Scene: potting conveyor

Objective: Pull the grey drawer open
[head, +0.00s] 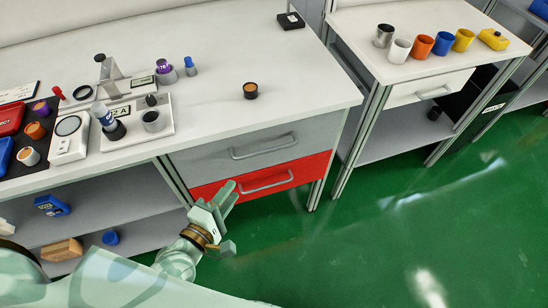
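The grey drawer (240,139) sits under the white bench top, with a grey bar handle (264,147) across its front. Its front looks flush with the red drawer (219,191) below, so it appears shut. My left gripper (231,191) is in front of the red drawer, below and to the left of the grey drawer's handle. Its two fingers point up and look apart, with nothing between them. It seems clear of both handles. My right gripper is out of view.
The red drawer's handle (266,183) is close to my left gripper. A small dark round pot (250,91) stands on the bench above the drawers. A second table (415,72) with several cups stands at the right. The green floor (400,230) between is clear.

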